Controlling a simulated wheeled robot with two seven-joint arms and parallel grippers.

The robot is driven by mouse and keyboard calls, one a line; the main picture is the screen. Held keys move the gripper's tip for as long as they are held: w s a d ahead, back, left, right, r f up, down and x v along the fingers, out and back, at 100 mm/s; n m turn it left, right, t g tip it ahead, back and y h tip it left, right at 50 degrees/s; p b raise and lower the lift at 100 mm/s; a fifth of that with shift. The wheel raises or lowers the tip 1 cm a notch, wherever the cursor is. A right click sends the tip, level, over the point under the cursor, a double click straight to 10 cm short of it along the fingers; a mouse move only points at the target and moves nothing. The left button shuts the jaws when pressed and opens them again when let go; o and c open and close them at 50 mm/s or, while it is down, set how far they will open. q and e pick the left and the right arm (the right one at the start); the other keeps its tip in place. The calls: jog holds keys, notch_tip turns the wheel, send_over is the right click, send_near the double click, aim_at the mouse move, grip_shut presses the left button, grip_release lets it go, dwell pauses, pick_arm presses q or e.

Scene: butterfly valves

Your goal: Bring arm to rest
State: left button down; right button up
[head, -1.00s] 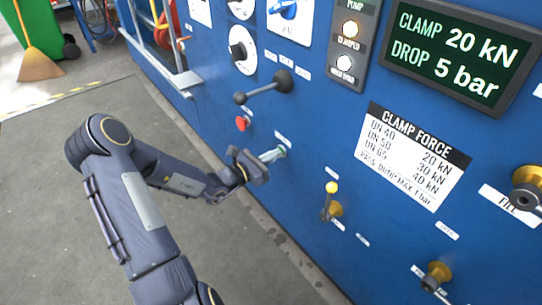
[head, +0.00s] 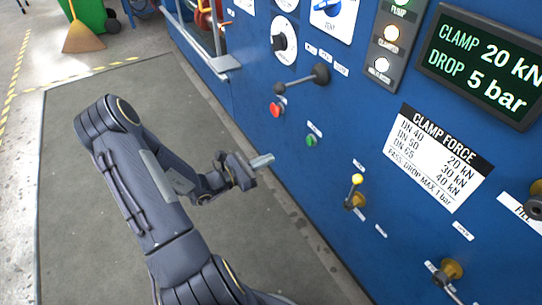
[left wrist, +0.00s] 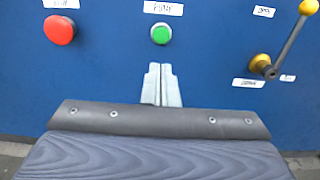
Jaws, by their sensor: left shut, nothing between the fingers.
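My left arm comes in from the left in the head view. Its gripper (head: 262,161) is shut and empty, held in the air in front of the blue panel (head: 330,185). The fingertips also show in the left wrist view (left wrist: 162,85), closed together just below a green button (left wrist: 161,33). In the head view the green button (head: 311,140) sits to the right of the fingertips, with a gap between them. My right gripper is not in view.
A red button (head: 276,109), a black lever (head: 320,74) and a yellow-knobbed valve handle (head: 356,180) stick out from the panel. A display (head: 485,62) reads CLAMP 20 kN, DROP 5 bar. The floor mat (head: 75,200) to the left is clear. A broom (head: 82,38) stands far left.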

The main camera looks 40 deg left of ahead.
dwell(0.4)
pick_arm(q)
jog(key=s+d+r+m+g+h, duration=0.3)
jog(key=d+r+m+g, duration=0.2)
jog(key=d+m, duration=0.3)
jog(key=s+d+r+m+g+h, duration=0.2)
jog(key=s+d+r+m+g, duration=0.3)
jog(key=d+m, duration=0.3)
jog(key=s+d+r+m+g+y, duration=0.3)
jog(key=s+m+y, duration=0.2)
jog(key=s+m, duration=0.45)
jog(key=s+a+r+m+t+y, duration=0.1)
jog(key=s+a+m+t+y, duration=0.15)
jog(key=s+m, duration=0.2)
notch_tip(320, 180, up, 31)
jog(key=w+p, duration=0.1)
jog(key=p, duration=3)
jog(key=shift+a+y, duration=0.15)
jog(key=shift+y, duration=0.2)
jog(key=shift+g, duration=0.25)
